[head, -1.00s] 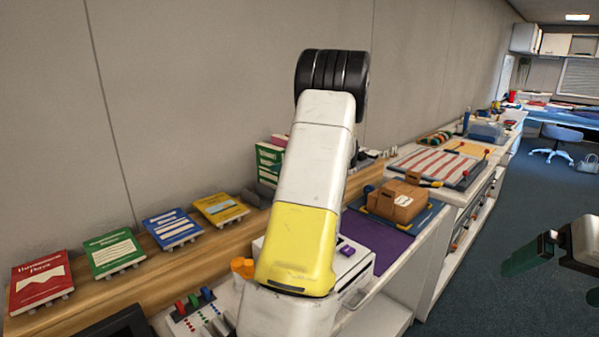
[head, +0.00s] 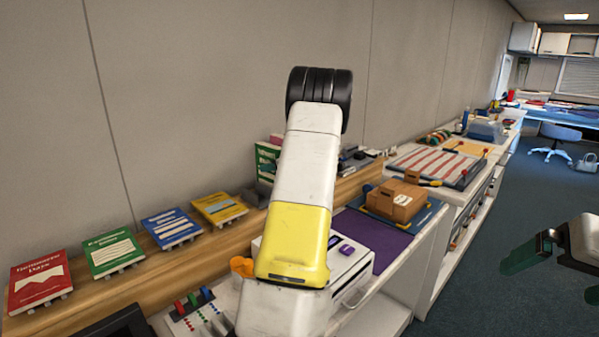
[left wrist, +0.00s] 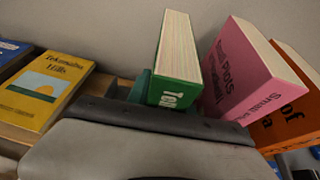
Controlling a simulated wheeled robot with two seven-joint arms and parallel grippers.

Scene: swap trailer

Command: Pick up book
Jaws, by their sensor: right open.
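A green book (left wrist: 177,65) stands upright in the left wrist view, its pale page edges facing up. It also shows in the head view (head: 267,155), partly behind my left arm. A pink book (left wrist: 250,75) and an orange book (left wrist: 295,105) lean to its right. My left gripper (left wrist: 142,88) shows a green finger part close to the green book's left side; I cannot tell whether it touches. The rest of its jaws are hidden, and my arm covers them in the head view. My right gripper (head: 522,255) is open and empty over the floor at far right.
Red (head: 40,282), green (head: 112,252), blue (head: 170,228) and yellow (head: 218,208) books rest on small stands along the wooden shelf (head: 120,290). A white box (head: 350,270), purple mat (head: 385,240) and brown box (head: 396,202) lie right of my arm.

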